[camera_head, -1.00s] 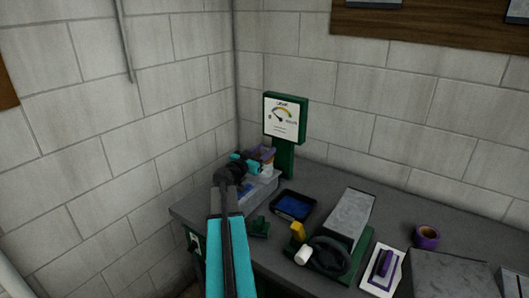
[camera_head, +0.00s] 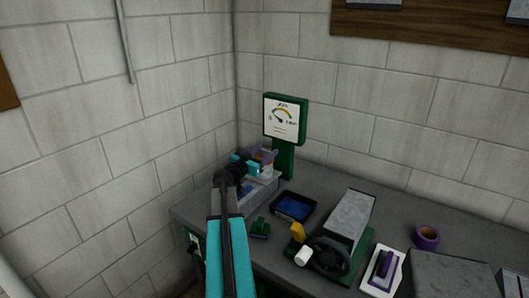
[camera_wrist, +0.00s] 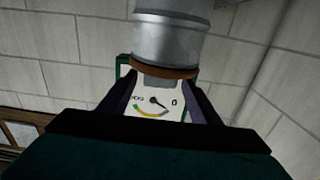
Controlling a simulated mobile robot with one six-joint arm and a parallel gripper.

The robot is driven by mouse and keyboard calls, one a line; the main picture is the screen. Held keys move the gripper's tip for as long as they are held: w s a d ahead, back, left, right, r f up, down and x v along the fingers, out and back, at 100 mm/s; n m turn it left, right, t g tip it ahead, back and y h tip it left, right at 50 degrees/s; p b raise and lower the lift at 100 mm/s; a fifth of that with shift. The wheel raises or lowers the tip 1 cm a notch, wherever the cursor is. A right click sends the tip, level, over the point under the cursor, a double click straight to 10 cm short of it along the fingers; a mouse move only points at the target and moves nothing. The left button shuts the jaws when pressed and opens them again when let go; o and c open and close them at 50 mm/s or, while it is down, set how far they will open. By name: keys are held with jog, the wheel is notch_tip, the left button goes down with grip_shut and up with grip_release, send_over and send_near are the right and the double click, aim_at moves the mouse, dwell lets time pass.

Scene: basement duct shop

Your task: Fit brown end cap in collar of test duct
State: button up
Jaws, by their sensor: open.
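The brown end cap (camera_wrist: 165,71) shows in the wrist view as a brown band at the end of a grey metal cylinder (camera_wrist: 170,42), which looks like the collar of the test duct. Cap and cylinder look in line and touching; how deep the cap sits is not clear. My gripper (camera_wrist: 163,84) is open, with one dark finger on each side near the cap. In the head view my gripper (camera_head: 263,156) is at the back left of the bench, with a bit of brown (camera_head: 260,156) between its purple fingers. The arm hides part of the collar.
A green gauge post (camera_head: 285,125) stands just behind my gripper. A clear bin (camera_head: 258,192) is below it. A dark tray with blue inside (camera_head: 293,207), a green fixture with a handwheel (camera_head: 330,256) and a purple ring (camera_head: 427,237) lie to the right.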

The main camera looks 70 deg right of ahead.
jog(key=shift+r+p, duration=0.35)
jog(key=shift+p, duration=0.25)
jog(key=shift+a+f+b, duration=0.2)
jog(key=shift+a+b, duration=0.15)
jog(key=shift+b, duration=0.1)
jog(key=shift+b+v, duration=0.55)
jog(key=shift+v, duration=0.6)
jog(key=b+v, duration=0.4)
jog(key=v, duration=0.5)
jog(key=shift+w+r, duration=0.1)
jog(key=shift+r, duration=0.1)
